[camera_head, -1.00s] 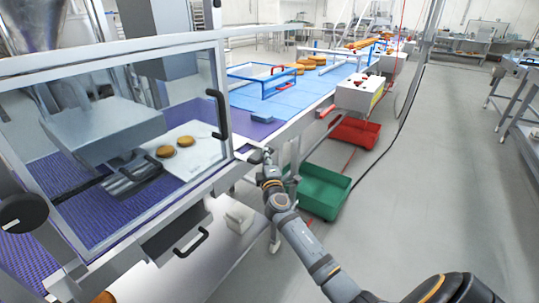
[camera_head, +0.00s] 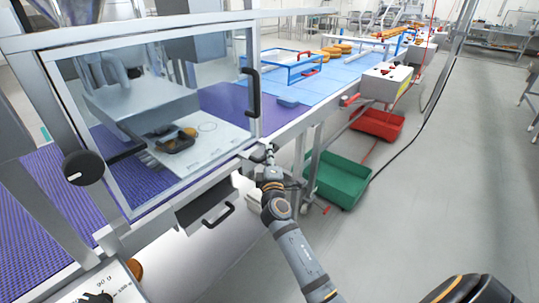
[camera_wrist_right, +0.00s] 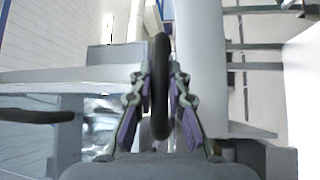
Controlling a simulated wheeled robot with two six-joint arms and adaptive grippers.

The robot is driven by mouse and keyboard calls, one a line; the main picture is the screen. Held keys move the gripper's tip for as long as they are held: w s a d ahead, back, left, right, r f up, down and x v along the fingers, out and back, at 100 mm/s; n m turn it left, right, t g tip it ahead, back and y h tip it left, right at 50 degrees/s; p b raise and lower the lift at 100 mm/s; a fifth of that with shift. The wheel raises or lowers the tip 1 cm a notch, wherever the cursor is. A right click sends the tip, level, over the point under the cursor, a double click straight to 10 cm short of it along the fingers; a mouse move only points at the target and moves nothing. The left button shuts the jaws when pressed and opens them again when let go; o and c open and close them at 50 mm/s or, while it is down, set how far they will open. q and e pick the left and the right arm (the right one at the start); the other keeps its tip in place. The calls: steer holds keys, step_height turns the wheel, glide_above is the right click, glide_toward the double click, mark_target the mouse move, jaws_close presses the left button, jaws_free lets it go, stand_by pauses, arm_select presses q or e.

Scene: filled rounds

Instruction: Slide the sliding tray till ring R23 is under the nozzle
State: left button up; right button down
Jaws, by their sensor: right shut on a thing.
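The sliding tray (camera_head: 212,146) is a pale flat plate seen through the clear door of the machine. It has a faint empty ring (camera_head: 207,127), a brown round (camera_head: 190,131) and a black square frame (camera_head: 175,144) around a brown patch. Ring labels are too small to read, so I cannot tell which is R23. The grey nozzle housing (camera_head: 150,103) hangs over the tray's left part; the nozzle tip is not distinct. My right gripper (camera_head: 268,155) is at the machine's front rail. In the wrist view its fingers (camera_wrist_right: 160,95) are shut on a black handle (camera_wrist_right: 160,60). My left gripper is not in view.
A door handle (camera_head: 254,93) stands just above my right gripper. A dark knob (camera_head: 83,168) is at left, and a grey drawer (camera_head: 205,205) below. Green (camera_head: 340,182) and red (camera_head: 378,124) bins stand right of the machine. The floor at right is clear.

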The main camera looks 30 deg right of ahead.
steer(key=c, duration=1.3)
jaws_free()
steer(key=shift+s+a+f, duration=0.15)
steer(key=shift+s, duration=0.2)
steer(key=r+v, duration=0.1)
steer(key=v, duration=0.5)
steer(key=shift+s+f, duration=0.35)
steer(key=shift+f, duration=0.1)
steer(key=shift+a, duration=0.1)
